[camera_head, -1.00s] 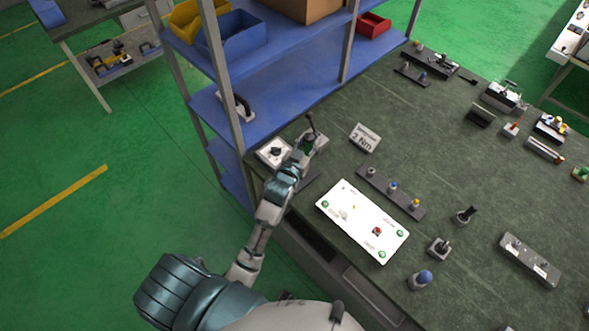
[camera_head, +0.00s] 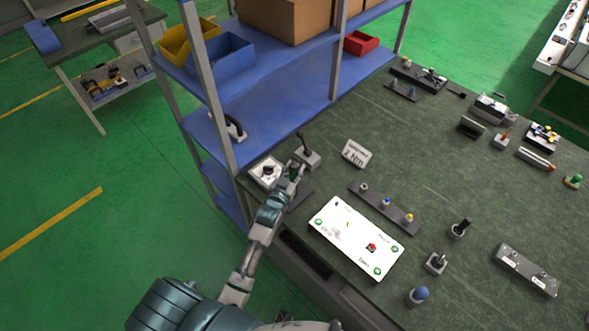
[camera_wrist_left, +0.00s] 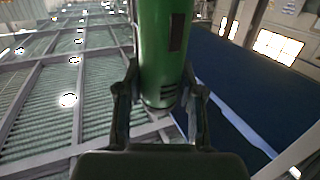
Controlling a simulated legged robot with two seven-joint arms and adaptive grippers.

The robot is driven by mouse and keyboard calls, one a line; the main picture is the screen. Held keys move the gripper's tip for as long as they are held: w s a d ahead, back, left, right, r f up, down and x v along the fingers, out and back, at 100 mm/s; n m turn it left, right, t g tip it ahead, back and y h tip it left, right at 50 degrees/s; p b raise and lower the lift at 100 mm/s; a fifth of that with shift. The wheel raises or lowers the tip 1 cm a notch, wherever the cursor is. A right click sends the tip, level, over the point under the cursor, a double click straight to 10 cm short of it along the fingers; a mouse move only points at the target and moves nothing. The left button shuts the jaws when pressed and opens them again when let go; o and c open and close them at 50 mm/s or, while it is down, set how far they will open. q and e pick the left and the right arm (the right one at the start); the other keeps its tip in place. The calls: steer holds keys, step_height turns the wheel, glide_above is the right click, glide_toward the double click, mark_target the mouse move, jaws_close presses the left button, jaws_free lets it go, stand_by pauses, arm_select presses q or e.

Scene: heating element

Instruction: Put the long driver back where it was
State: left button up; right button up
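The long driver appears to be the green cylinder (camera_wrist_left: 163,50) in the left wrist view. It stands between the two fingers of my left gripper (camera_wrist_left: 160,85), which press against its sides near its lower end. In the head view my left gripper (camera_head: 296,168) is at the bench's near left corner, with a bit of green at its fingers. Just beyond it stands a grey holder (camera_head: 308,158) with a dark stick (camera_head: 303,143) rising from it. The driver's far end is out of the wrist view. My right gripper is not in view.
A white box with a black knob (camera_head: 266,172) sits left of the gripper. A white panel (camera_head: 355,238) and a dark strip with knobs (camera_head: 384,208) lie nearer. A blue shelf (camera_head: 300,95) borders the bench.

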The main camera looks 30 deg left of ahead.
arm_select(q)
steer(key=o, duration=0.3)
steer(key=shift+a, duration=0.3)
steer(key=shift+s+a+f, duration=0.1)
steer(key=shift+a, duration=0.2)
steer(key=shift+s, duration=1.05)
steer(key=shift+s+d+r, duration=0.5)
steer(key=shift+s, duration=4.35)
steer(key=s+d+f+m+g+h, duration=0.1)
steer(key=s+d+f+g, duration=0.2)
steer(key=s+f+g, duration=0.6)
steer(key=s+d+f+m+g, duration=0.25)
steer(key=s+f+g, duration=0.25)
steer(key=s, duration=0.8)
steer(key=s+f+g+b, duration=0.1)
steer(key=s+f, duration=0.2)
steer(key=f, duration=2.5)
steer(key=s+a+f+g, duration=0.1)
steer(key=s+a+f, duration=0.2)
steer(key=s+f, duration=1.1)
steer(key=s, duration=0.2)
steer(key=shift+s+f, duration=0.3)
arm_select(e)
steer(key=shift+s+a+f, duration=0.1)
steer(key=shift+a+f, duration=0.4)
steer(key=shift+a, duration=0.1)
